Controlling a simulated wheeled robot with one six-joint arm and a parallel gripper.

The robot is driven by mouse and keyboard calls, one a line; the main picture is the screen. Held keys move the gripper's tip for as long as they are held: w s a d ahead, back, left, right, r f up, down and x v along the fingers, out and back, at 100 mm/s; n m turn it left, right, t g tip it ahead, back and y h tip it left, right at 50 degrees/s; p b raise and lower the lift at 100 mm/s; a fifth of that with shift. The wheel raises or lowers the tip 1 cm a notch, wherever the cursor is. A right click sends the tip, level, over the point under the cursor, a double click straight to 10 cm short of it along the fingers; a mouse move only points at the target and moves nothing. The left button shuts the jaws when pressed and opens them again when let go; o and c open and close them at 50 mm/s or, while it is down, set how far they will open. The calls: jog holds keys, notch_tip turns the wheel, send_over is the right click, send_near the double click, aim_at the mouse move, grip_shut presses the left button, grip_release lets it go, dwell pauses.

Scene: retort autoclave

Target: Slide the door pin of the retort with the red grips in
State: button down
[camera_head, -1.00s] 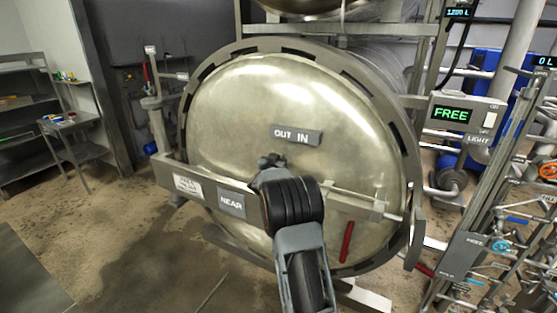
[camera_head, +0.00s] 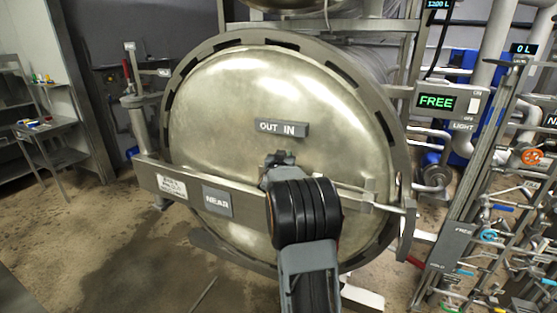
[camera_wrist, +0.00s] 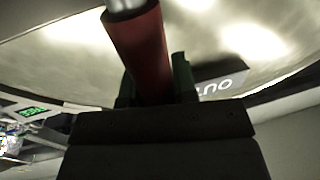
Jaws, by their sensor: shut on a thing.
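The big round retort door (camera_head: 250,90) fills the middle of the head view, with a grey bar (camera_head: 165,180) across it. An "OUT IN" sign (camera_head: 283,128) is mounted on the door. My gripper (camera_head: 280,160) is in front of the door's middle, just below this sign. In the wrist view my gripper (camera_wrist: 155,85) is shut on a red grip (camera_wrist: 140,45) with a metal end. A thin metal rod (camera_head: 350,187) runs right from behind my arm toward the bar's right end. My wrist hides the grip and the rod's left part in the head view.
A "NEAR" plate (camera_head: 217,201) is on the bar at left. A grey panel reading "FREE" (camera_head: 436,102) stands to the right. A rack crowded with pipes and valves (camera_head: 500,215) is at far right. The floor (camera_head: 110,240) at left is mostly clear.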

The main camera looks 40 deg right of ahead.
jog(key=shift+s+d, duration=0.1)
jog(key=c, duration=1.1)
grip_release()
jog(key=shift+s, duration=0.15)
jog(key=shift+o, duration=1)
jog(key=b+v, duration=0.2)
jog(key=v, duration=1.1)
jog(key=shift+a, duration=0.4)
jog(key=shift+s, duration=0.1)
